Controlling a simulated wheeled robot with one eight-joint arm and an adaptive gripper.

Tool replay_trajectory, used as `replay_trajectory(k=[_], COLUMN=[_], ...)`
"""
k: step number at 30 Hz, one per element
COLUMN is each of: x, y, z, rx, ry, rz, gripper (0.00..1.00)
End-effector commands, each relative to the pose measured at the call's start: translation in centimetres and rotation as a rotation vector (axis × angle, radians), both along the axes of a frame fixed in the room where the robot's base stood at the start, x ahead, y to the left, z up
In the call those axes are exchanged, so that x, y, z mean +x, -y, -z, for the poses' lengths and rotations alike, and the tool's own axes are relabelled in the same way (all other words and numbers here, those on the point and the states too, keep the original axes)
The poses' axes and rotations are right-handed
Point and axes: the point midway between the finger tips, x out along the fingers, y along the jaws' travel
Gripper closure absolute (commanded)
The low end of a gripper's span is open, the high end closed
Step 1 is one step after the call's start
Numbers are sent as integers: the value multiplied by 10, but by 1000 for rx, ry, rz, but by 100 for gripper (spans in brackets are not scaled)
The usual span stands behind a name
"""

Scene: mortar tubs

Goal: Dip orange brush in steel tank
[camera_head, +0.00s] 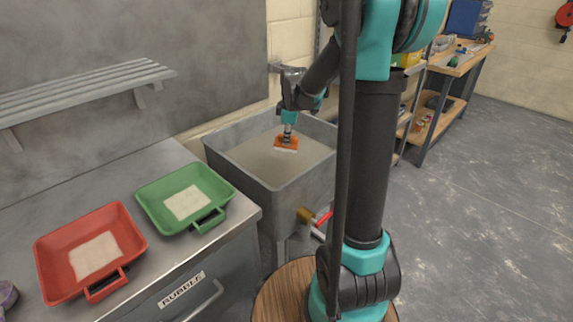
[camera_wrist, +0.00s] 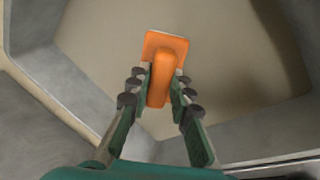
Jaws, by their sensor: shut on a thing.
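The orange brush (camera_head: 286,143) hangs bristles down over the grey steel tank (camera_head: 229,153), inside the outline of its rim in the head view. In the wrist view the orange brush (camera_wrist: 165,52) has its handle between the two green fingers of my gripper (camera_wrist: 160,84). My gripper is shut on the brush; it also shows in the head view (camera_head: 288,124). The tank's inside wall (camera_wrist: 35,30) and pale floor or contents surround the brush. I cannot tell whether the bristles touch the pale surface.
A red tub (camera_head: 60,245) and a green tub (camera_head: 160,210), each with pale material inside, stand on the metal counter (camera_head: 150,170) left of the tank. A slatted shelf (camera_head: 85,90) is on the wall above. A workbench (camera_head: 455,68) stands at the back right. The floor at right is clear.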

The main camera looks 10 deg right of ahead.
Motion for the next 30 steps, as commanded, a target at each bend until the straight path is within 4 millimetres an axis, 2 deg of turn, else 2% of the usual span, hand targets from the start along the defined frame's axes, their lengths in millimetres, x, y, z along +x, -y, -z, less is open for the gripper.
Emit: replay_trajectory(k=[30], x=[0], y=[0], z=[-74], rx=[0], ry=[0], rz=[0], gripper=[100])
